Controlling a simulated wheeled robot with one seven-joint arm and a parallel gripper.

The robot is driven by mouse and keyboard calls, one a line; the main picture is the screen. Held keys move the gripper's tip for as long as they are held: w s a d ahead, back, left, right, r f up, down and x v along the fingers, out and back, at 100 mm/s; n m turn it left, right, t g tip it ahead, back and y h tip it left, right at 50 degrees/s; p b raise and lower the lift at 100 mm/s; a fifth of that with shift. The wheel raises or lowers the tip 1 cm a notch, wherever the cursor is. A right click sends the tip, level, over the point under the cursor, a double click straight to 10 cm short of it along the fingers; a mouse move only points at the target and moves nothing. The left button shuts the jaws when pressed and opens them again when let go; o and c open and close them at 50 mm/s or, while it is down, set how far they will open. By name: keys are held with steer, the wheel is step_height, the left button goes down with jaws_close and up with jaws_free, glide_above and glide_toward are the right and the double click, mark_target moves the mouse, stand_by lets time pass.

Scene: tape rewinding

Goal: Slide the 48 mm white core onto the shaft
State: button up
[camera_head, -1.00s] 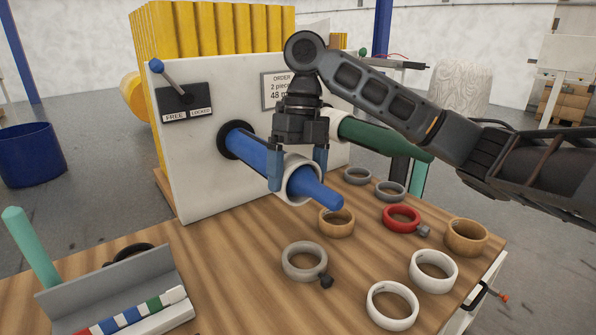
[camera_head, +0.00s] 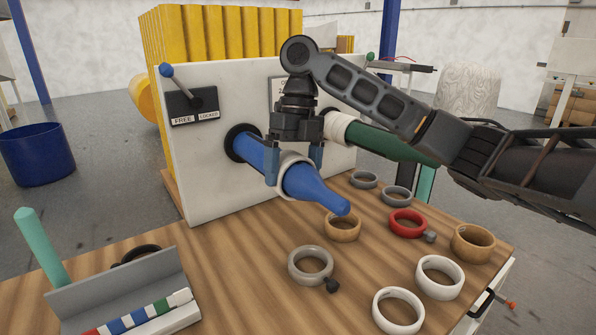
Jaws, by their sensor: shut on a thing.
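A white core (camera_head: 289,162) is around the blue shaft (camera_head: 318,187), part-way along it, with the tapered tip of the shaft standing out in front. My gripper (camera_head: 293,166) points down and is shut on this core, one finger on each side of it. The blue shaft comes out of a black round opening in the white panel (camera_head: 215,190), and a stretch of bare shaft shows between the core and the panel. Two more white cores (camera_head: 438,277) (camera_head: 398,311) lie on the wooden table at the front right.
A green shaft (camera_head: 385,143) with a white ring (camera_head: 338,126) stands to the right, behind my arm. A grey collar (camera_head: 310,265), a red collar (camera_head: 407,222), tan cores (camera_head: 473,243) and grey rings lie on the table. A grey tray (camera_head: 125,290) is at front left. A lever (camera_head: 182,85) sits above a FREE/LOCKED plate.

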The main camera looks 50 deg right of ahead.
steer(key=shift+w, duration=0.3)
steer(key=o, duration=0.7)
steer(key=shift+c, duration=0.2)
steer(key=shift+p+v, duration=0.45)
steer(key=shift+v, duration=3.45)
